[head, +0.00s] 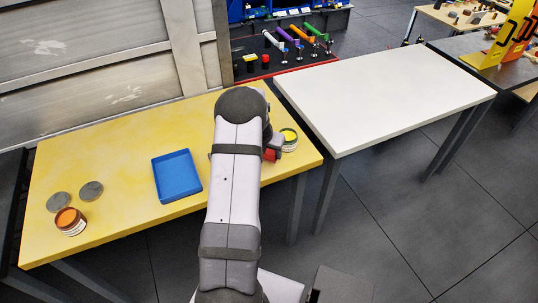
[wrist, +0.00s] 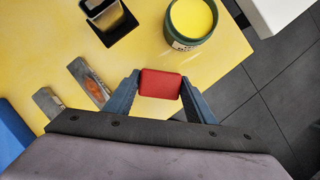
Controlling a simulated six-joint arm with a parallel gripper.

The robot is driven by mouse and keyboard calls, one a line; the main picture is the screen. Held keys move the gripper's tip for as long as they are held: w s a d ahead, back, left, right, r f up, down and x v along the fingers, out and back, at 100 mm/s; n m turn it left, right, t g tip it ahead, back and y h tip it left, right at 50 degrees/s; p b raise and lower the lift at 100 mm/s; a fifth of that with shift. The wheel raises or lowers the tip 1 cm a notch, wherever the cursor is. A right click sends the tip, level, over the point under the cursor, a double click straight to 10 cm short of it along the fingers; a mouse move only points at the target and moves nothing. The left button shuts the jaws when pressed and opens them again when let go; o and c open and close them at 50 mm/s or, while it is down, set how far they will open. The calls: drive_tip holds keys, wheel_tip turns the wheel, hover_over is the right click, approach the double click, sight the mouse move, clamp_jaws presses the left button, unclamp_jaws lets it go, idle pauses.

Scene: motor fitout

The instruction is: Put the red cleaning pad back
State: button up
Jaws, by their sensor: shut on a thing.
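The red cleaning pad (wrist: 160,84) is a small red block between the two fingers of my gripper (wrist: 159,88) in the wrist view. My gripper is shut on it, above the yellow table (wrist: 225,82). In the head view my arm hides most of the gripper, and only a bit of the red pad (head: 269,155) shows at its right side. A black square holder (wrist: 110,20) with an open top stands on the table beyond the gripper, to the left. I cannot tell what is inside it.
An open jar of yellow paste (wrist: 192,18) stands just beyond the pad. Two scraper-like tools (wrist: 90,82) lie to the left. A blue tray (head: 177,177), an orange jar (head: 70,222) and two grey discs (head: 91,191) are farther left. The white table (head: 380,95) is bare.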

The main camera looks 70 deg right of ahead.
drive_tip(key=shift+f, duration=1.2)
drive_tip(key=shift+f, duration=0.1)
drive_tip(key=o, duration=1.1)
drive_tip(key=shift+r, duration=0.2)
drive_tip(key=shift+r, duration=0.25)
drive_tip(key=b+v, duration=0.2)
drive_tip(key=v, duration=0.9)
drive_tip(key=shift+a, duration=0.15)
drive_tip(key=shift+r, duration=0.15)
